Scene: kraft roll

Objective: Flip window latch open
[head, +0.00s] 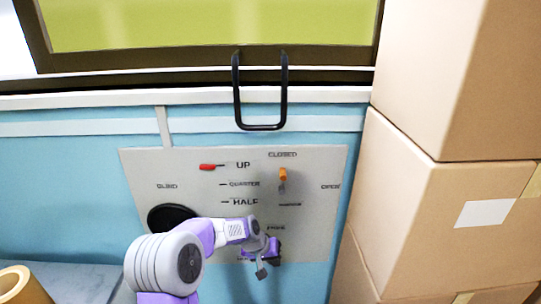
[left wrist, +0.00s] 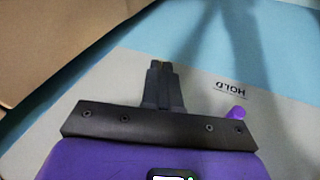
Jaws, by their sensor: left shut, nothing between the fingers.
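The orange latch lever (head: 283,174) stands upright on the grey wall panel (head: 320,240), just under the word CLOSED; the word OPEN is to its right. My left gripper (head: 262,272) is low in front of the panel, below the lever and apart from it. In the left wrist view its fingers (left wrist: 164,68) are together with nothing between them. That view shows the panel with an upside-down HOLD label and a purple knob (left wrist: 237,112), but not the orange lever. My right gripper is not in view.
A black U-shaped handle (head: 260,127) hangs from the window frame (head: 200,80) above the panel. A red lever (head: 207,167) points at UP, and a black round part (head: 168,217) is partly behind my arm. Stacked cardboard boxes (head: 440,190) stand close on the right. A brown roll (head: 22,286) lies lower left.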

